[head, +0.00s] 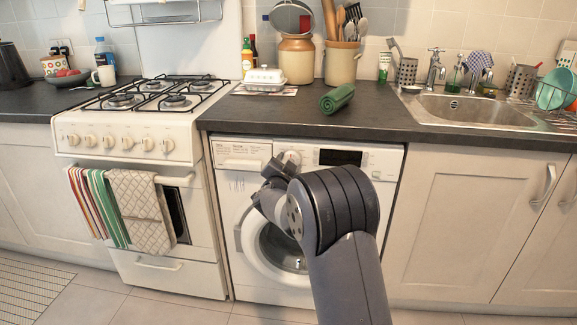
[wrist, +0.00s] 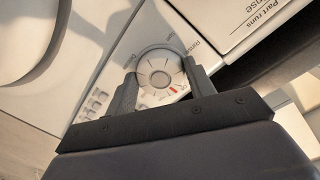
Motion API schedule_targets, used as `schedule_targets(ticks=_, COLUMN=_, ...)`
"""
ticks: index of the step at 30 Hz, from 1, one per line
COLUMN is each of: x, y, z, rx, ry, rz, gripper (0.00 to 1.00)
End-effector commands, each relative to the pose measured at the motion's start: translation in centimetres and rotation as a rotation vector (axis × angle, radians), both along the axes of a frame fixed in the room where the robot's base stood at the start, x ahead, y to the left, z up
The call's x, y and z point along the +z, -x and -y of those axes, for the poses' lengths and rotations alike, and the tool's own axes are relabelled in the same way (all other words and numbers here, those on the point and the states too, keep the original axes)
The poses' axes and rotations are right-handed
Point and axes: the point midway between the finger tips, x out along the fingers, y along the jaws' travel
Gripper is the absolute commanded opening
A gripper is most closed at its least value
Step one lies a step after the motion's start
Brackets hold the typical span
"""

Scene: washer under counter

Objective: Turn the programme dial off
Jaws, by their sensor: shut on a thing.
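The programme dial (wrist: 160,72) is a round pale knob on the washer's white control panel. In the wrist view its face shows between the two dark fingers of my gripper (wrist: 159,75), one on each side of it. My gripper is shut on the dial. A small red mark shows near the dial's rim, on the side towards my gripper. The printed words around the dial are too small to read fully. In the head view, my gripper (head: 280,166) is at the panel of the washer (head: 232,180), and the dial (head: 291,157) is partly hidden behind it.
The washer's round door (head: 262,272) is below the panel, partly hidden by my arm. The detergent drawer (head: 240,153) is left of the dial and a dark display (head: 340,157) is right. The dark counter (head: 390,118) overhangs just above. A stove (head: 140,130) stands on the left.

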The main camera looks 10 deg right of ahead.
Motion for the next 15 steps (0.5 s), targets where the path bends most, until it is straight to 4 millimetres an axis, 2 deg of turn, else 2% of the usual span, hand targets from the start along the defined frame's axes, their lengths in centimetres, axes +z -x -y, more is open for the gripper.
schedule_targets(ticks=3, x=-0.07, y=0.02, z=0.02, rx=0.000, ry=0.000, rz=-0.002, gripper=0.28)
schedule_targets(ticks=4, x=-0.07, y=0.02, z=0.02, rx=0.000, ry=0.000, rz=-0.002, gripper=0.53)
schedule_targets(ticks=11, x=-0.05, y=0.02, z=0.01, rx=0.000, ry=0.000, rz=-0.002, gripper=0.71)
schedule_targets(ticks=15, x=-0.04, y=0.00, z=0.00, rx=0.000, ry=0.001, rz=0.000, gripper=0.73)
